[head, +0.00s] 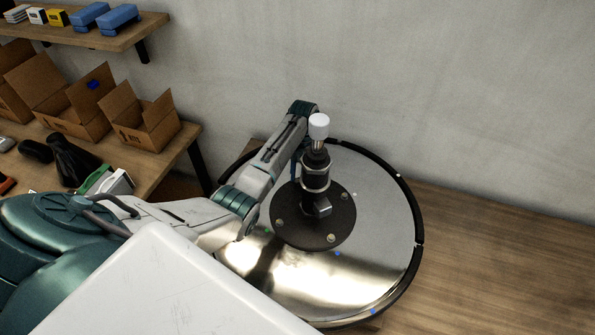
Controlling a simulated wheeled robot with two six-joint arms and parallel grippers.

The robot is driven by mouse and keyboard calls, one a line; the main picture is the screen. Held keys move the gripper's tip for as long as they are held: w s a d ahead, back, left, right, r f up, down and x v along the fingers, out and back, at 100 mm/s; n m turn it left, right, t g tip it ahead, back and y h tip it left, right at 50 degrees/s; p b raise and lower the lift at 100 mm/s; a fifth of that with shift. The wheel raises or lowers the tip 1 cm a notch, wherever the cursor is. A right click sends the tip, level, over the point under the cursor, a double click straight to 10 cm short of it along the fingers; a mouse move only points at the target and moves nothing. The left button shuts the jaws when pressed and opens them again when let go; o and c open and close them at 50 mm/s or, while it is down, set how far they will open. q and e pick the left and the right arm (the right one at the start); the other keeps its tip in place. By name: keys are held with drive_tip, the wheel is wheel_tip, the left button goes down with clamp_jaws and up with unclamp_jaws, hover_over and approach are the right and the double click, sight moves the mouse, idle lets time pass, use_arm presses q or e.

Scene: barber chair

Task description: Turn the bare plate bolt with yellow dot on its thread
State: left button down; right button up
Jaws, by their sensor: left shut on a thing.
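A dark round plate (300,240) lies flat on the chair's shiny round base (340,290). Light bolt heads show on it: one at the left (280,223), one at the front (331,238) and one at the right (345,196). I cannot make out a yellow dot on any of them. A dark upright post with a white cap (319,126) rises from the plate. My left arm bends over from the left, and my left gripper (294,171) points down at the plate's far left side, mostly hidden by the arm and post. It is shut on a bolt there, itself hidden. My right gripper is out of view.
The base has a black rim (416,243) and stands on a wooden floor (480,260), clear at the right. A wall is behind. At the left are a bench with open cardboard boxes (150,125) and a shelf (120,38) with blue items.

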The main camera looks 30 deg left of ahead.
use_arm(q)
drive_tip(key=shift+w+m, duration=0.1)
drive_tip(key=shift+m, duration=0.4)
drive_tip(key=shift+y, duration=0.3)
drive_tip(key=c, duration=1.3)
unclamp_jaws()
drive_tip(key=shift+d, duration=0.1)
drive_tip(key=shift+c, duration=0.2)
